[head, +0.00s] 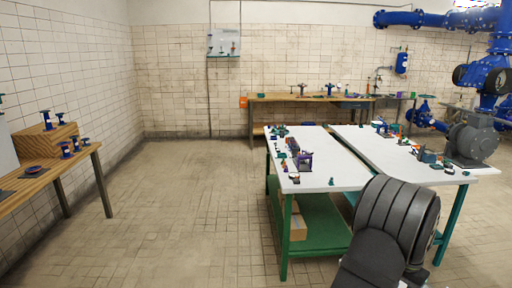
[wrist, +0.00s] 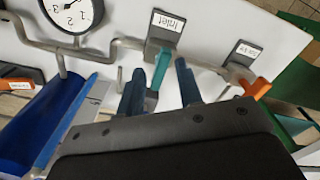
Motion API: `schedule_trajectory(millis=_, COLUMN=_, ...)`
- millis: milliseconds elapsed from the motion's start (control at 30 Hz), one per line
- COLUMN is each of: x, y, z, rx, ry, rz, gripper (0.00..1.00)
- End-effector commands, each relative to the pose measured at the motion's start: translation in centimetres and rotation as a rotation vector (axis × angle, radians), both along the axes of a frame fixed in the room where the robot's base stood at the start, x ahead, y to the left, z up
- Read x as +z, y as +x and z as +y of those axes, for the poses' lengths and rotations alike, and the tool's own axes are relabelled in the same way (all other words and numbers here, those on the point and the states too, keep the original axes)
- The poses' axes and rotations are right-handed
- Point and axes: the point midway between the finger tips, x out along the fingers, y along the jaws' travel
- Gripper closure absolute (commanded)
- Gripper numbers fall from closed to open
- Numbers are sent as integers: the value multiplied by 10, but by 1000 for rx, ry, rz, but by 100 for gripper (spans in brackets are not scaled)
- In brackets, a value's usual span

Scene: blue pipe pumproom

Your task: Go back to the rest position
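In the wrist view my gripper (wrist: 159,66) shows two dark blue fingers, spread apart. A teal valve handle (wrist: 161,68) appears between them, with a gap on each side; I cannot tell how far below the fingertips it lies. The handle belongs to a grey pipe fitting beside a label reading "Inlet" (wrist: 168,21). In the head view my gripper is not visible; my dark arm fills the lower right.
The wrist view shows a pressure gauge (wrist: 72,12), grey pipe (wrist: 125,43), an orange handle (wrist: 257,88) and a blue part (wrist: 45,120). In the head view, white-topped tables (head: 335,172) stand right, a wooden bench (head: 50,180) left. Open floor (head: 180,210) lies between.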

Motion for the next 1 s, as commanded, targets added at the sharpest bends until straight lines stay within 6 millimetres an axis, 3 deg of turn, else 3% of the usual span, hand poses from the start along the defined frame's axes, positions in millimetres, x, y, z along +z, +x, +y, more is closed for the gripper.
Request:
schedule_trajectory(millis=400, x=0, y=0, z=0, rx=261, ry=0, rz=0, gripper=67)
schedule_trajectory(millis=800, x=0, y=0, z=0, rx=294, ry=0, rz=0, gripper=67)
schedule_trajectory(millis=1000, x=0, y=0, z=0, rx=293, ry=0, rz=0, gripper=30)
